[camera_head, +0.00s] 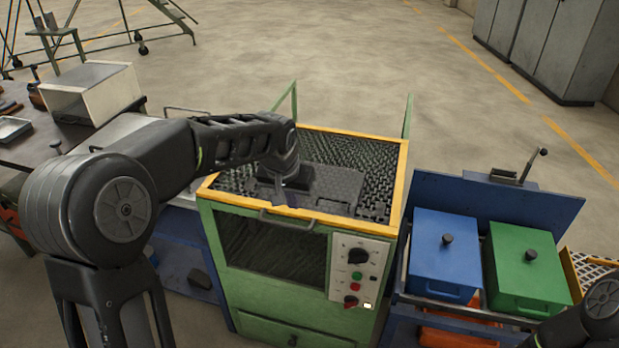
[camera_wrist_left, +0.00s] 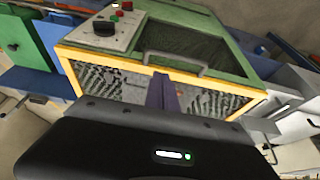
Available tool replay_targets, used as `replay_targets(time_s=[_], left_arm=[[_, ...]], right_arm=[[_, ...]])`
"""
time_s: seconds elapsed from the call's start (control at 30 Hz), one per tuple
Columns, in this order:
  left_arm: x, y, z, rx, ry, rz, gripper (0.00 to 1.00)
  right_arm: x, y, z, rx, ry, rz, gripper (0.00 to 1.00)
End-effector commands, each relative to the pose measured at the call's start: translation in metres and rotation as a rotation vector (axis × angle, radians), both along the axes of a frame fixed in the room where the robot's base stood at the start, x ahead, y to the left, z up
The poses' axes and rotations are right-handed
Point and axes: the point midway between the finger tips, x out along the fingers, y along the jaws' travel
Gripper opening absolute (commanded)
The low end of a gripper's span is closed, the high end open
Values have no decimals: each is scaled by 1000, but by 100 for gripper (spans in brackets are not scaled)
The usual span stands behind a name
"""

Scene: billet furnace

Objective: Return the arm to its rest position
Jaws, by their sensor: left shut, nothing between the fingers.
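My left arm comes in from the left in the head view and reaches over the furnace top. My left gripper (camera_head: 277,192) is above the front part of the furnace's dark mesh top, close to the door handle. Its fingers are shut with nothing between them, and they also show in the left wrist view (camera_wrist_left: 164,92). The green furnace (camera_head: 212,237) has a yellow rim, a dark front window and a control panel (camera_head: 357,272) with a knob and buttons. Part of my right arm (camera_head: 590,318) shows at the lower right corner; its gripper is out of view.
A blue box (camera_head: 440,250) and a green box (camera_head: 535,275), both lidded, stand right of the furnace before a blue panel (camera_head: 500,205). A dark table with a pale open box (camera_head: 92,95) is at the left. Grey cabinets (camera_head: 555,45) stand behind; the floor between is clear.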

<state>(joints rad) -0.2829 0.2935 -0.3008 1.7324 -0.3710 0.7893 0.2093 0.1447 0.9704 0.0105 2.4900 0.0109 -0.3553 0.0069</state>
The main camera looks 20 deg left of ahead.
Motion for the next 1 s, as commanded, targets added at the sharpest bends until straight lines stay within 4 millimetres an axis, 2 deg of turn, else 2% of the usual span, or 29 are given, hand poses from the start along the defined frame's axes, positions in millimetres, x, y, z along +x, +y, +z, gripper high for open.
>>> replay_targets(time_s=[0.17,0.27,0.37,0.47,0.53,0.67,0.7,0.77,0.8,0.87,0.9,1.0], left_arm=[[3,-1,1,0,-12,-8,0],[15,-5,6,-10,-67,-23,0],[26,-24,0,-49,-144,-57,0],[26,-65,-41,-109,-190,-113,0],[13,-91,-84,-152,-189,-134,0],[-35,-126,-173,-223,-139,-132,0],[-55,-134,-198,-243,-115,-123,0],[-89,-143,-234,-267,-70,-103,0],[-114,-148,-255,-281,-37,-89,0],[-154,-155,-283,-301,21,-62,0],[-180,-159,-298,-314,61,-47,0],[-239,-167,-325,-341,166,-10,0]], right_arm=[[0,0,0,0,0,0,0],[0,0,0,0,0,0,0],[0,0,0,0,0,0,0],[0,0,0,1,0,0,0],[0,0,0,1,-1,1,0],[0,0,0,1,-1,1,0],[0,0,0,1,-1,1,0],[0,0,0,1,-1,1,0],[0,0,0,1,-1,1,0],[0,0,-1,1,-1,1,0],[0,0,-1,1,-1,1,0],[0,0,-1,1,-1,1,0]])
